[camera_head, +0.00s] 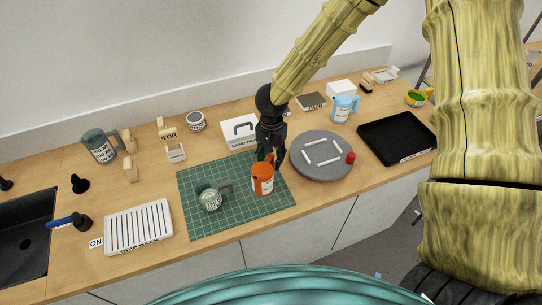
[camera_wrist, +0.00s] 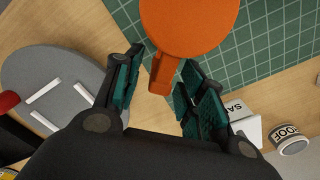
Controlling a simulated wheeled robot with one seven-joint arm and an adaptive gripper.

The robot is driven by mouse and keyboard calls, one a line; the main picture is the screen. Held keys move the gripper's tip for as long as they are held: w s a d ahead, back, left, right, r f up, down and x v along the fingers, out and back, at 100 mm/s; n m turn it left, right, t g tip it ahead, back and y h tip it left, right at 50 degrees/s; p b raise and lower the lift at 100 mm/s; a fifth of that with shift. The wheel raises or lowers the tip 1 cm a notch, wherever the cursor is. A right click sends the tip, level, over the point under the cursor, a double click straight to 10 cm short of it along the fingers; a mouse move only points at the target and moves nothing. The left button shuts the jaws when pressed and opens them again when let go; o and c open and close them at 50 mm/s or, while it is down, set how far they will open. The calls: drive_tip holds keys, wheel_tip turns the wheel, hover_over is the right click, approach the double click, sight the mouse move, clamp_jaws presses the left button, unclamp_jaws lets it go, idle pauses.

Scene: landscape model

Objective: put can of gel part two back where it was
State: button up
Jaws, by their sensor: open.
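An orange can (camera_head: 262,182) with a side handle and a white label stands upright on the green cutting mat (camera_head: 238,212). The label is too small to read, so I cannot tell if it is gel part two. My gripper (camera_head: 271,150) is just behind the can, pointing down. In the wrist view my gripper (camera_wrist: 161,68) is open, its fingers on either side of the orange can's handle (camera_wrist: 160,78). I cannot tell if they touch it. A grey-green jug (camera_head: 208,198) stands on the mat to the left.
A round grey turntable (camera_head: 320,170) with white sticks and a red piece is close on the right. A white box (camera_head: 239,130) is behind the mat. A black tray (camera_head: 396,138) lies farther right, a white ribbed rack (camera_head: 138,226) to the left. Free wood shows around the mat.

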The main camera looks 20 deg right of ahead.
drive_tip(key=shift+r, duration=0.1)
wheel_tip(320, 180, up, 12)
drive_tip(key=b, duration=0.2)
idle(0.5)
